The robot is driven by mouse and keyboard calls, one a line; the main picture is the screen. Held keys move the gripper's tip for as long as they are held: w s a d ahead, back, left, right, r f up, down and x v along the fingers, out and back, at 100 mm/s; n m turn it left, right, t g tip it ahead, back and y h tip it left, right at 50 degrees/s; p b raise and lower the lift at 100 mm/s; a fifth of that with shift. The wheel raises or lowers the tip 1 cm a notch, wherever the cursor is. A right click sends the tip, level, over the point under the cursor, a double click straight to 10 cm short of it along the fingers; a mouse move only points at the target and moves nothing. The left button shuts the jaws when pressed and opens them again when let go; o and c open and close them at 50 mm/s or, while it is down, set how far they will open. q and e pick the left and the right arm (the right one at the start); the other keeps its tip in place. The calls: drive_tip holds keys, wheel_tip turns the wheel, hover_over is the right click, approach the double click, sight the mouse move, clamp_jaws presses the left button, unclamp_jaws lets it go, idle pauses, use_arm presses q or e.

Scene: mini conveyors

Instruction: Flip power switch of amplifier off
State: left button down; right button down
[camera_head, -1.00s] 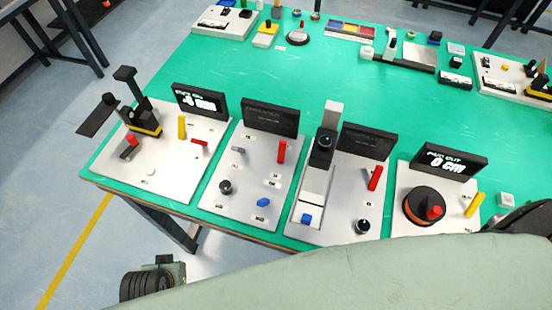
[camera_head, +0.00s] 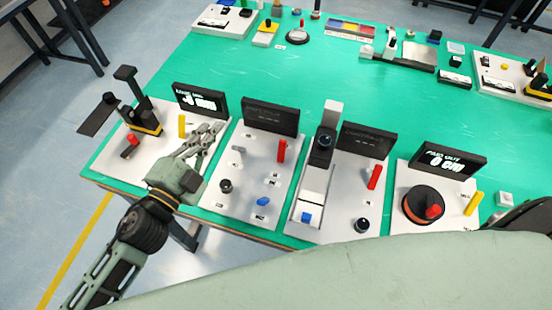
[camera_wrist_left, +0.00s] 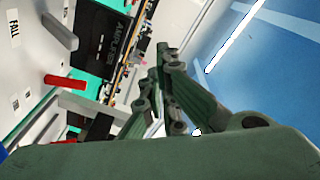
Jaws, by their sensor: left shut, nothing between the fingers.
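The amplifier panel (camera_head: 256,178) is the second white panel from the left, with a dark display (camera_head: 269,116) behind it. It carries a red lever (camera_head: 281,151), a small grey lever (camera_head: 238,149), a black knob (camera_head: 226,186) and a blue switch (camera_head: 263,201). In the left wrist view a black display (camera_wrist_left: 98,40) reads "AMPLIFIER", with a red lever (camera_wrist_left: 65,83) near it. My left gripper (camera_head: 208,130) is shut and empty, left of the amplifier panel, over the right part of the first panel. It also shows in the left wrist view (camera_wrist_left: 166,58). My right gripper is out of view.
The first panel (camera_head: 160,181) has a lit display (camera_head: 200,101) and a yellow lever (camera_head: 182,125). To the right stand a panel with a tall black and white column (camera_head: 325,140) and a panel with a round dark dial (camera_head: 418,207). The green tabletop (camera_head: 300,75) behind is mostly clear.

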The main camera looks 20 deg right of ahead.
sight(282, 152)
use_arm(q)
drive_tip(key=s+f+m+g+h, duration=0.1)
drive_tip(key=s+f+m+g, duration=0.1)
drive_tip(key=s+m+g, duration=0.1)
drive_tip(key=s+d+f+m+g+h, duration=0.1)
drive_tip(key=s+f+m+g, duration=0.2)
drive_tip(key=m+g, duration=0.1)
drive_tip(key=s+d+f+m+g+h, duration=0.1)
drive_tip(key=s+f+m+g, duration=0.2)
drive_tip(key=m+g, duration=0.1)
drive_tip(key=shift+d+f+m+h, duration=0.1)
drive_tip(key=shift+d+m+h, duration=0.15)
drive_tip(key=shift+m, duration=0.35)
drive_tip(key=p+x, duration=0.2)
drive_tip(key=x, duration=0.6)
drive_tip(key=shift+d, duration=0.45)
drive_tip(key=shift+w+d+f, duration=0.25)
drive_tip(key=shift+w+d, duration=0.3)
drive_tip(key=shift+d, duration=0.05)
drive_tip(key=shift+w+d+f, duration=0.25)
drive_tip(key=shift+w+d, duration=0.3)
drive_tip(key=shift+d, duration=0.05)
drive_tip(key=shift+w+d+f, duration=0.2)
drive_tip(key=shift+w+d, duration=0.1)
drive_tip(key=shift+w, duration=0.25)
drive_tip(key=shift+p, duration=0.3)
